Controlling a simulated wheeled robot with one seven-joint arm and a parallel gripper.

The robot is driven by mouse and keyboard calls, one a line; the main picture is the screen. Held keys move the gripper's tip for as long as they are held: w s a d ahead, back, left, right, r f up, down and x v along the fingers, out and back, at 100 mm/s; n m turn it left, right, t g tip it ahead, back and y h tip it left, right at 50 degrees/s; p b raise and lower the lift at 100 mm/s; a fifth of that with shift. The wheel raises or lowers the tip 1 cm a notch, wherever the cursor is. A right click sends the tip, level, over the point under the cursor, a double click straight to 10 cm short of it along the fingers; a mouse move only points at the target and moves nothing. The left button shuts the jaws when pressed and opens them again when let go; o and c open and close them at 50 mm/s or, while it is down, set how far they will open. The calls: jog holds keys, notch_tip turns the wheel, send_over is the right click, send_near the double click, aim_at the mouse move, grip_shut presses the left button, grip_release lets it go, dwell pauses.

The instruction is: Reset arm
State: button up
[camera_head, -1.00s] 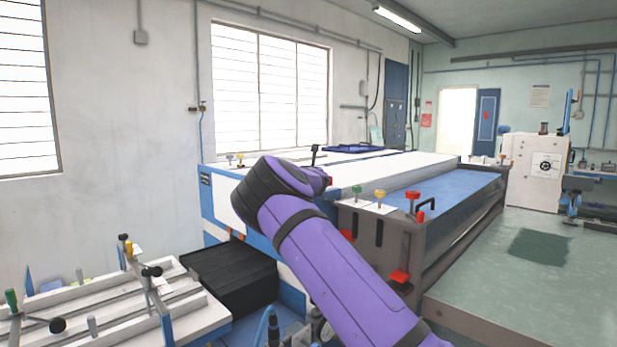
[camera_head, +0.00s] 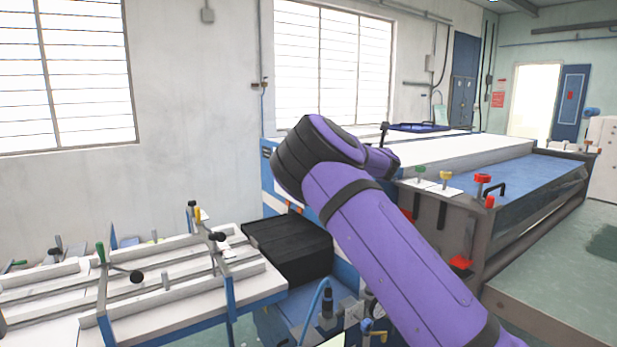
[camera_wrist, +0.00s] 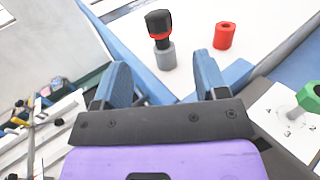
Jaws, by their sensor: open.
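My gripper (camera_wrist: 158,85) shows in the wrist view with its two blue fingers spread apart and nothing between them. Beyond the fingertips stands a black and grey knob with a red ring (camera_wrist: 160,38) on a white machine surface. A red knob (camera_wrist: 223,36) stands to its right. In the head view my purple arm crosses the middle, raised in front of the large machine (camera_head: 470,150). The gripper itself is hidden there behind the arm.
A low white workbench (camera_head: 170,292) with clamps and levers stands at the lower left. A black box-like part (camera_head: 290,245) lies between it and the machine. Green (camera_head: 420,172), yellow (camera_head: 445,177) and red (camera_head: 482,180) knobs stand on the machine's near corner. Open floor (camera_head: 550,285) lies at right.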

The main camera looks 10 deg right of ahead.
jog(key=s+d+f+m+g+h, duration=0.1)
jog(key=s+d+m+g, duration=0.25)
jog(key=s+m, duration=0.6)
jog(key=s+d+f+m+g+h, duration=0.1)
jog(key=s+d+m+g, duration=0.3)
jog(key=s+m, duration=0.55)
jog(key=s+a+m+g+y, duration=0.1)
jog(key=s+a+m, duration=0.3)
jog(key=s, duration=1)
jog(key=s+a+r+m+g+y, duration=0.1)
jog(key=s+a+m+g+y, duration=0.1)
jog(key=s+a+m, duration=0.3)
jog(key=s+a+m+g+y, duration=0.1)
jog(key=s+a+m+y, duration=0.2)
jog(key=s+a, duration=0.8)
jog(key=s+m, duration=0.2)
jog(key=s, duration=1)
jog(key=shift+s+a+r+g, duration=0.3)
jog(key=shift+g, duration=0.05)
